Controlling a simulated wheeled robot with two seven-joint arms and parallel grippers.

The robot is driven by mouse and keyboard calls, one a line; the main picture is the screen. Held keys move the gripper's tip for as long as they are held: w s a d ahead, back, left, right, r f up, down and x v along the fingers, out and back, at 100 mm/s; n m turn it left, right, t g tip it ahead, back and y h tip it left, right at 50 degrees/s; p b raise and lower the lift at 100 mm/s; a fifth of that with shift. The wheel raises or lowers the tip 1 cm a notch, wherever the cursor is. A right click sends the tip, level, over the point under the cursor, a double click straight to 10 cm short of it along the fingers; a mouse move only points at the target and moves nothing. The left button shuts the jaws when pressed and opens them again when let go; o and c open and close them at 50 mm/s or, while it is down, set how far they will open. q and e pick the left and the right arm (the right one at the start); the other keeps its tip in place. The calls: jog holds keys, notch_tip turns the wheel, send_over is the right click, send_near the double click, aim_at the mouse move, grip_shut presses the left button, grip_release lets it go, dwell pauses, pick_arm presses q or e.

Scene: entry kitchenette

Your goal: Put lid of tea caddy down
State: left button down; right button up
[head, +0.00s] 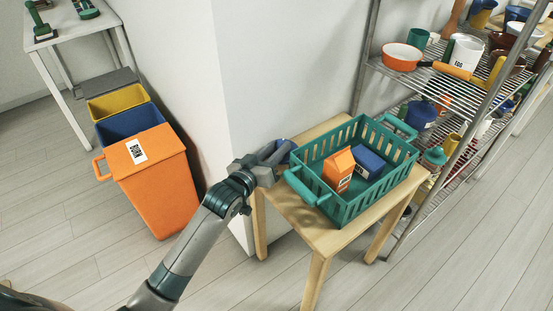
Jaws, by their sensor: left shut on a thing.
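My left gripper (274,158) reaches in from the bottom left to the left end of the small wooden table, beside the green crate. It is shut on a small dark blue thing (285,150), which I take for the lid of the tea caddy. The fingers hide much of it, and I cannot tell whether it touches the table. No tea caddy can be made out for certain. My right gripper is out of view.
The green slatted crate (345,213) stands on the wooden table (325,237), holding an orange carton (338,170) and a blue box (369,162). A wire shelf (430,78) with crockery stands to the right. A white wall corner and an orange bin (160,185) are left.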

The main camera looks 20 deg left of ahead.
pick_arm(q)
jog(key=shift+f+b, duration=0.35)
jog(key=shift+f, duration=1.55)
jog(key=c, duration=1.4)
grip_release()
jog(key=shift+f, duration=0.1)
jog(key=v, duration=1.2)
jog(key=shift+p, duration=0.45)
